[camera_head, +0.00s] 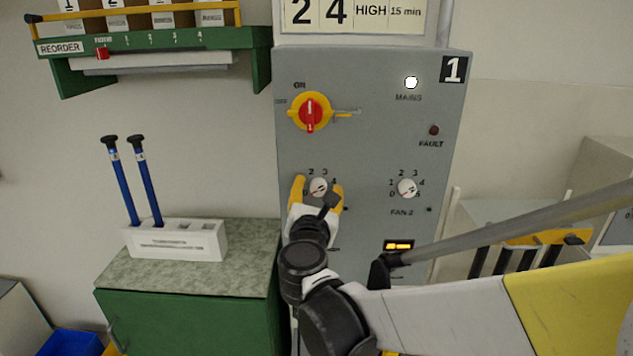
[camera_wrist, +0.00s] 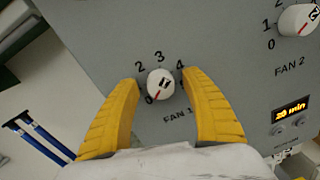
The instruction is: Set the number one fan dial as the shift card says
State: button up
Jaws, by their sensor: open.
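The Fan 1 dial (camera_head: 318,187) is a round white knob on the grey panel (camera_head: 370,150). It also shows in the wrist view (camera_wrist: 161,84), where its red mark seems to point down-left, towards 0. Figures 2, 3 and 4 show around it; 1 seems hidden by a finger. My gripper (camera_head: 319,190) is open, its yellow fingers on either side of the dial; contact cannot be told. In the wrist view the fingertips (camera_wrist: 162,78) stand apart around it. A card strip (camera_head: 355,13) above the panel reads 2, 4, HIGH, 15 min; its upper part is cut off.
The Fan 2 dial (camera_head: 407,187) is to the right. A red and yellow main switch (camera_head: 311,112) is above, and a lit orange display (camera_wrist: 291,109) seems to read 20 min. A green cabinet (camera_head: 190,315) with a white holder (camera_head: 177,241) of blue-handled tools stands left.

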grip_shut()
jog(key=shift+m, duration=0.4)
jog(key=m, duration=0.3)
jog(key=shift+r+m+p, duration=0.1)
jog(key=shift+m+p, duration=0.3)
jog(key=m, duration=0.5)
jog(key=shift+d+g+p, duration=0.1)
jog(key=shift+g+p, duration=0.2)
jog(key=m, duration=0.5)
jog(key=shift+y, duration=0.3)
jog(key=m, duration=0.4)
jog(key=shift+y, duration=0.3)
jog(key=shift+m, duration=0.3)
jog(key=shift+f, duration=0.2)
